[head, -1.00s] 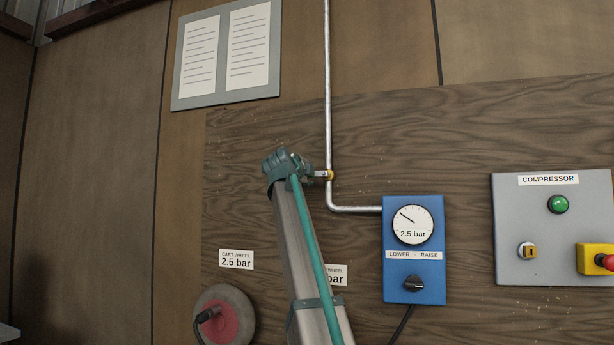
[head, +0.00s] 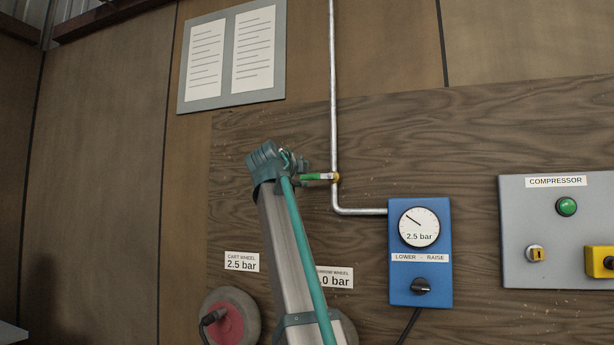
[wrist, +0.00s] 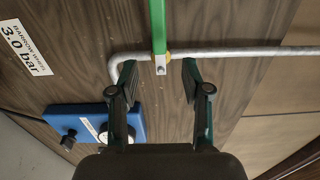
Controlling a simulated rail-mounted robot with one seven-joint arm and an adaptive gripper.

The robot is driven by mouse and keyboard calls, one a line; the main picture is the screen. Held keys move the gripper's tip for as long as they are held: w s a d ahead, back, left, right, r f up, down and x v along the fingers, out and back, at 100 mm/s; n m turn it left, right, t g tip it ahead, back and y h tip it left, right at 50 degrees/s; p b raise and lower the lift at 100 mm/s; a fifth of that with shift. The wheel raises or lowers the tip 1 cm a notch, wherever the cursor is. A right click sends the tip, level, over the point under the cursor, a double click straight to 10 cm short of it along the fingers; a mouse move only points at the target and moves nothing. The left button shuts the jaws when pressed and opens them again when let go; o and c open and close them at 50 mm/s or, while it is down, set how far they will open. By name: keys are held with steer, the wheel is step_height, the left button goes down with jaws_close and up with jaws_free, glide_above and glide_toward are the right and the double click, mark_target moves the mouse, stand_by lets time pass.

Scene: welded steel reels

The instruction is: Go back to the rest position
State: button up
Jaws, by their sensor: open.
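My gripper (head: 290,158) is up in front of the wooden board, at the left end of a valve lever. The lever (head: 316,177) is green with a pale tip and sits on a brass valve on the metal pipe. In the wrist view my gripper (wrist: 158,72) has its two fingers spread apart with nothing between them held. The green lever (wrist: 158,25) shows beyond the fingers, in line with the gap. Whether a finger touches it cannot be told.
A blue regulator box (head: 420,280) with a gauge near 2.5 bar hangs right of the pipe (head: 333,90). A grey compressor panel (head: 525,215) is farther right. A red-hubbed wheel (head: 232,315) is at lower left. A notice board (head: 185,100) hangs above.

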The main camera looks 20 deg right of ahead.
steer(key=shift+v, duration=0.85)
